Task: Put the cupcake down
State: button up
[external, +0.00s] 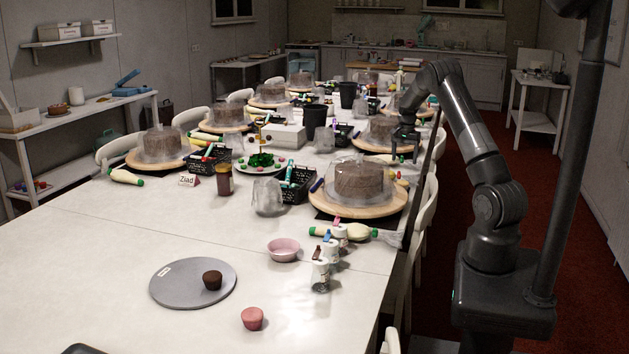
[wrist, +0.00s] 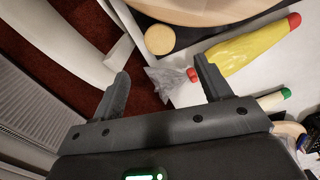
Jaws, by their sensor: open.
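A dark brown cupcake (external: 212,280) stands upright on a round grey board (external: 170,294) at the near end of the table. A pink cupcake (external: 252,318) stands on the bare tabletop in front of the board. My gripper (external: 404,150) is at the right side of the table, far back from both cupcakes. In the wrist view my gripper (wrist: 166,86) is open with nothing between its fingers. No cupcake shows in the wrist view.
A covered cake on a wooden turntable (external: 385,208) is near my arm. In the wrist view a yellow piping bag (wrist: 245,52) and a round pale disc (wrist: 160,40) lie near the table edge. A pink bowl (external: 283,249) and small jars (external: 320,275) stand mid-table.

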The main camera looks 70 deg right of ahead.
jog(key=w+a+r+n+t, duration=0.1)
jog(key=w+a+r+n, duration=0.2)
jog(key=a+r, duration=0.5)
jog(key=w+a+r+n+t, duration=0.1)
jog(key=w+a+r+n, duration=0.2)
jog(key=a, duration=0.9)
jog(key=w+a+r+n+t, duration=0.1)
jog(key=w+a+r+n, duration=0.1)
jog(key=a+r, duration=0.7)
jog(key=s+a+n+t, duration=0.1)
jog(key=s+a+n, duration=0.3)
jog(key=a, duration=0.5)
jog(key=s+a+r+n, duration=0.1)
jog(key=s+a+n, duration=0.3)
jog(key=a, duration=0.5)
jog(key=s+a+n+t, duration=0.1)
jog(key=s+a+n, duration=0.2)
jog(key=s+a, duration=0.5)
jog(key=shift+a+r+n+t, duration=0.15)
jog(key=shift+a+n+t, duration=0.2)
jog(key=shift+a, duration=0.6)
jog(key=shift+o, duration=0.4)
jog(key=shift+s+a+f+n, duration=0.2)
jog(key=shift+s+a+n, duration=0.1)
jog(key=shift+s, duration=0.25)
jog(key=shift+w, duration=0.1)
